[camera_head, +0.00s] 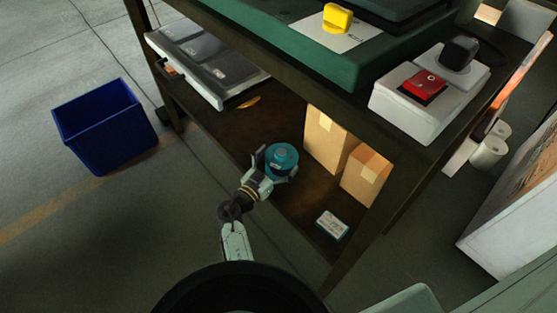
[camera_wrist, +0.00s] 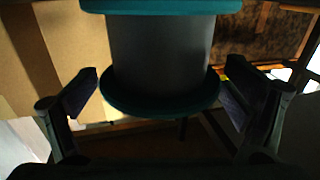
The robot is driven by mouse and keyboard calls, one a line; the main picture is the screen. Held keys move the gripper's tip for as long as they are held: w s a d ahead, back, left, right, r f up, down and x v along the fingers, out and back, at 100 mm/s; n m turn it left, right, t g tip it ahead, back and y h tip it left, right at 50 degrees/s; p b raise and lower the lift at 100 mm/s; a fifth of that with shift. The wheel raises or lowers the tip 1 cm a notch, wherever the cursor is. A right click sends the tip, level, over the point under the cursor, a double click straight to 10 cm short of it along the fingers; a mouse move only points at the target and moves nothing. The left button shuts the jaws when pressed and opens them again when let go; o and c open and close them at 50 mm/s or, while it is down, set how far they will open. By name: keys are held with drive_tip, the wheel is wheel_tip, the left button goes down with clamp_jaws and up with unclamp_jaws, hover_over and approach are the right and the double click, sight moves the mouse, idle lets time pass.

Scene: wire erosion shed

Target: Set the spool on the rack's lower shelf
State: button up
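The spool (camera_head: 282,158), teal with a grey middle, stands upright at the lower shelf (camera_head: 215,131) of the dark rack. In the wrist view the spool (camera_wrist: 160,55) fills the centre, its far flange cut off at the top edge. My gripper (camera_head: 273,166) reaches in from the front with its fingers on either side of the spool. In the wrist view the gripper (camera_wrist: 160,88) has its fingers spread just outside the near flange, with a thin gap at the left one. The spool's underside is hidden, so its contact with the shelf does not show clearly.
Two cardboard boxes (camera_head: 325,139) stand right of the spool. A small white-and-green box (camera_head: 332,225) lies near the shelf's front right. A blue bin (camera_head: 105,128) stands on the floor. The upper level overhangs the shelf.

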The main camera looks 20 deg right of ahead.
idle(0.3)
drive_tip(key=shift+r, duration=0.15)
drive_tip(key=b+v, duration=0.2)
drive_tip(key=v, duration=1)
